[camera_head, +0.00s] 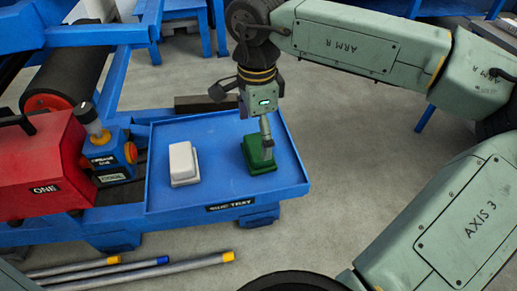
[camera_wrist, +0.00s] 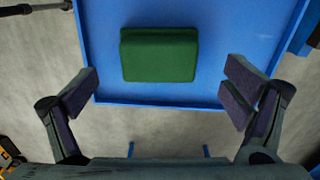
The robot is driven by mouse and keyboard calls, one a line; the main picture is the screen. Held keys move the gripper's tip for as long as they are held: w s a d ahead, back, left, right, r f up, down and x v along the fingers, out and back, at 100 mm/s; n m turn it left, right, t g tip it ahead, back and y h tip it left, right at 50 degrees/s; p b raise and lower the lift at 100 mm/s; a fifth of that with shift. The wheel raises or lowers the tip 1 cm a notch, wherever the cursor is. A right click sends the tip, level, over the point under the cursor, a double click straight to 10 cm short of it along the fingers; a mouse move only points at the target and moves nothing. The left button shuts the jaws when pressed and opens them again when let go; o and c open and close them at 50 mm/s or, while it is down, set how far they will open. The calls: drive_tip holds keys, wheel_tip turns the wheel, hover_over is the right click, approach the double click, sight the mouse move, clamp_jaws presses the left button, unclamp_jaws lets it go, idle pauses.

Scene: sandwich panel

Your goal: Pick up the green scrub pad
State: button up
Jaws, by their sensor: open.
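The green scrub pad (camera_head: 258,156) lies on the right part of a blue tray (camera_head: 225,190) in the head view. In the wrist view the pad (camera_wrist: 160,54) is a dark green block near the top middle, with bare tray around it. My gripper (camera_head: 266,140) points down at the pad from above in the head view; whether it touches the pad there cannot be told. In the wrist view my gripper (camera_wrist: 158,95) is open, its two fingers wide apart and nothing between them; the pad appears beyond the fingertips.
A white block (camera_head: 184,163) lies on the tray to the left of the pad. A red box (camera_head: 40,165) and a blue device with a knob (camera_head: 107,152) stand left of the tray. The tray has a low raised rim. Several rods (camera_head: 140,268) lie on the floor in front.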

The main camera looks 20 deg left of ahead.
sight(258, 145)
wheel_tip(258, 145, down, 4)
drive_tip(key=shift+d+f+p, duration=0.1)
drive_tip(key=shift+f+p, duration=0.1)
drive_tip(key=shift+p, duration=0.3)
drive_tip(key=c, duration=1.3)
